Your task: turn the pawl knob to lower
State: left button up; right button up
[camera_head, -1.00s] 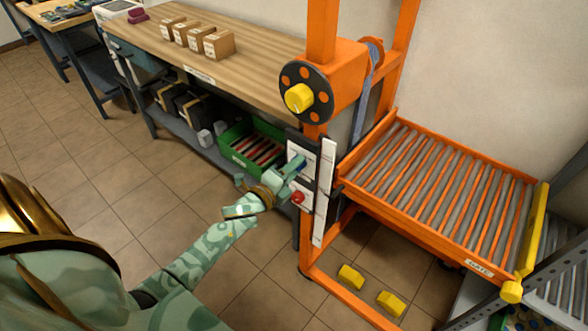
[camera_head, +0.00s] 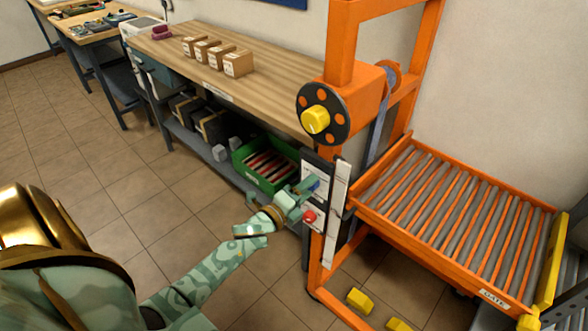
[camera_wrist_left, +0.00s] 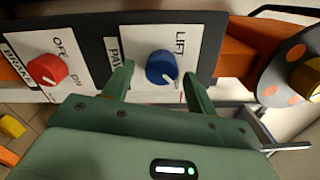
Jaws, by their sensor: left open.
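The pawl knob is a round blue knob (camera_wrist_left: 161,66) on a white plate on the dark control panel. Its white pointer mark is at its lower right in the left wrist view. The word LIFT stands beside it, and a label starting with PA is partly hidden by a finger. My left gripper (camera_wrist_left: 159,88) is open, with one finger on each side of the knob; I cannot tell whether they touch it. In the head view my left gripper (camera_head: 306,190) is at the panel on the orange post. My right gripper is not in view.
A red brake knob (camera_wrist_left: 46,69) with OFF and ON marks sits beside the pawl plate. A yellow knob on a dark disc (camera_head: 316,119) is higher on the post. The orange roller platform (camera_head: 455,215) is to the right, a green crate (camera_head: 262,178) behind. Yellow blocks (camera_head: 360,300) lie below.

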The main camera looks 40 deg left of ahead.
pick_arm(q)
jog(key=s+a+p, duration=0.1)
jog(key=s, duration=1.5)
jog(key=shift+a+p, duration=0.15)
jog(key=shift+p, duration=0.25)
jog(key=s+f+n+g+y, duration=0.1)
jog(key=s+f+n+g, duration=0.3)
jog(key=f, duration=0.5)
jog(key=s+d+f+n+g+y, duration=0.1)
jog(key=s+f+n+g, duration=0.1)
jog(key=s+f+n, duration=0.55)
jog(key=s+f+n+g+y, duration=0.1)
jog(key=s+f+n+g, duration=0.2)
jog(key=f, duration=0.7)
jog(key=s+d+f+n+g, duration=0.1)
jog(key=s+d+f+g, duration=0.1)
jog(key=s, duration=0.6)
jog(key=s+d+f+n+g+h, duration=0.1)
jog(key=s+d+f+g, duration=0.2)
jog(key=s, duration=0.5)
jog(key=s+d+f+n+g, duration=0.1)
jog(key=s+d+f+g, duration=0.2)
jog(key=s+f, duration=0.3)
jog(key=shift+s+g, duration=0.5)
jog(key=shift+s, duration=0.55)
